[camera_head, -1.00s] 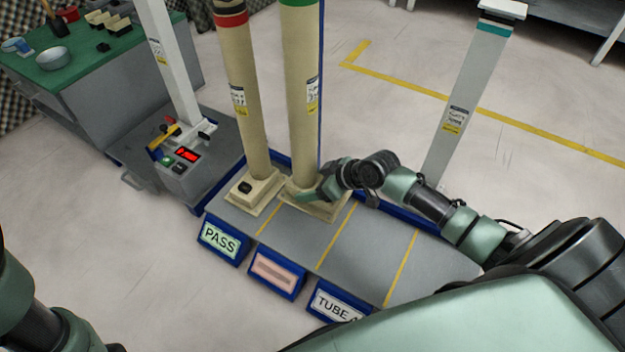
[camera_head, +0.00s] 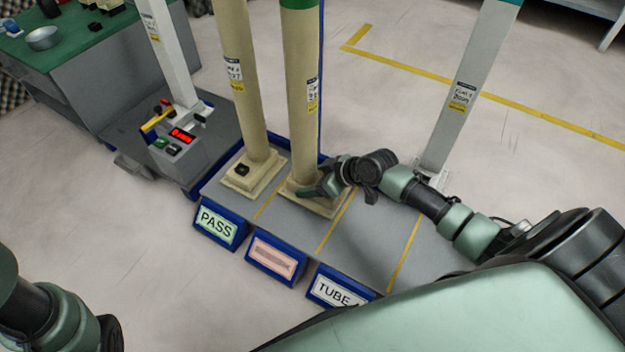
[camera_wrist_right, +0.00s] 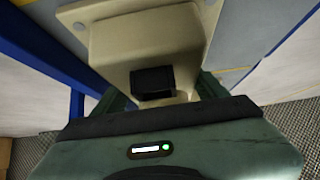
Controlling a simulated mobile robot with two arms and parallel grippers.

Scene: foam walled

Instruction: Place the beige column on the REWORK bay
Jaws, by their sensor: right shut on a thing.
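A beige column (camera_head: 303,100) with a green band near its top stands upright over the second bay, behind a pink sign (camera_head: 276,258) whose text is unreadable. I cannot tell whether its square base fully rests there. My right gripper (camera_head: 322,184) is shut on this column low down, just above the base. In the right wrist view the gripper (camera_wrist_right: 160,98) is close against a dark block on the column's beige base (camera_wrist_right: 150,40). Another beige column (camera_head: 243,90) stands upright behind the PASS sign (camera_head: 215,226). My left arm shows at lower left; its gripper is out of view.
The grey bay platform (camera_head: 345,245) has yellow dividing lines; bays to the right look empty, one behind a TUBE sign (camera_head: 336,290). A grey unit with a red display (camera_head: 181,135) and a green-topped bench (camera_head: 75,60) are left.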

